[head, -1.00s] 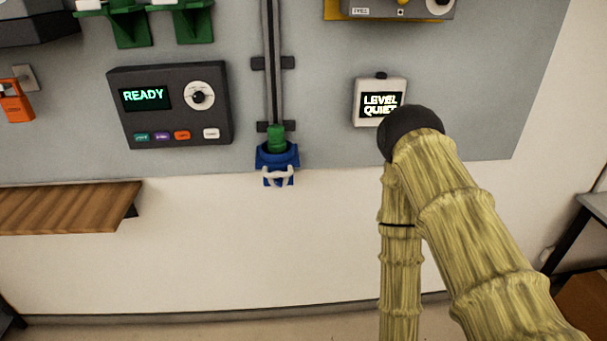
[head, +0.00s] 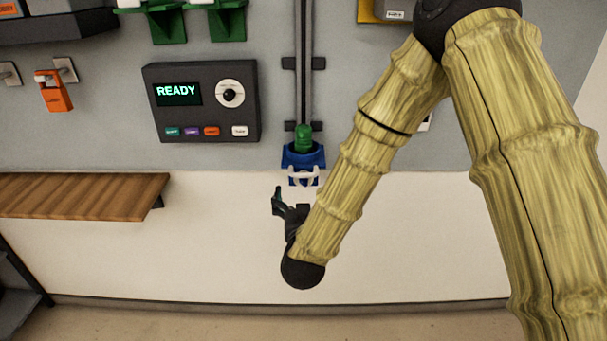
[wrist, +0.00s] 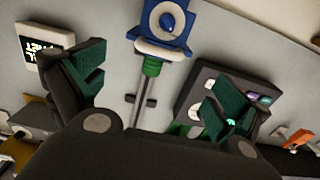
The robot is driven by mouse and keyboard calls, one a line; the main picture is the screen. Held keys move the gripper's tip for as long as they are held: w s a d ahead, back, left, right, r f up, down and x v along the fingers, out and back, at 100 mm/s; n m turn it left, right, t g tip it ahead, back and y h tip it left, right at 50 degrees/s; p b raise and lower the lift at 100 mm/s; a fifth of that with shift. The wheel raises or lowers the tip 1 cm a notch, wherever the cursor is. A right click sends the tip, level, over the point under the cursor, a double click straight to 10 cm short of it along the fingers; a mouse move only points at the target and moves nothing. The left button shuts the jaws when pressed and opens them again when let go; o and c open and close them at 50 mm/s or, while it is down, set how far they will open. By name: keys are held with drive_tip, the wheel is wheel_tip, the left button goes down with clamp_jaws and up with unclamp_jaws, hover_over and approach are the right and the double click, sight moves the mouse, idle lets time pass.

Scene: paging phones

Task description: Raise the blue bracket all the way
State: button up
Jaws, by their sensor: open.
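The blue bracket (head: 303,158) sits at the lower end of a vertical rail (head: 304,75) on the grey wall panel, with a white handle (head: 303,176) on its front and a green piece (head: 303,137) standing in it. In the wrist view the blue bracket (wrist: 165,22) shows at the top centre, with its handle (wrist: 163,49) just beside it. My gripper (head: 285,200) is just below and left of the handle in the head view, apart from it. In the wrist view my gripper (wrist: 160,98) has its two green-padded fingers spread wide with nothing between them.
A dark console (head: 203,103) reading READY is left of the rail. A wooden shelf (head: 85,196) juts out at the left. An orange device (head: 53,92) hangs further left. In the wrist view a LEVEL display (wrist: 42,45) shows. The white wall below the bracket is clear.

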sight(303, 177)
drive_tip(key=w+p, duration=0.3)
drive_tip(key=w, duration=0.5)
drive_tip(key=shift+w+f, duration=0.1)
drive_tip(key=shift+w, duration=0.75)
drive_tip(key=shift+c, duration=0.5)
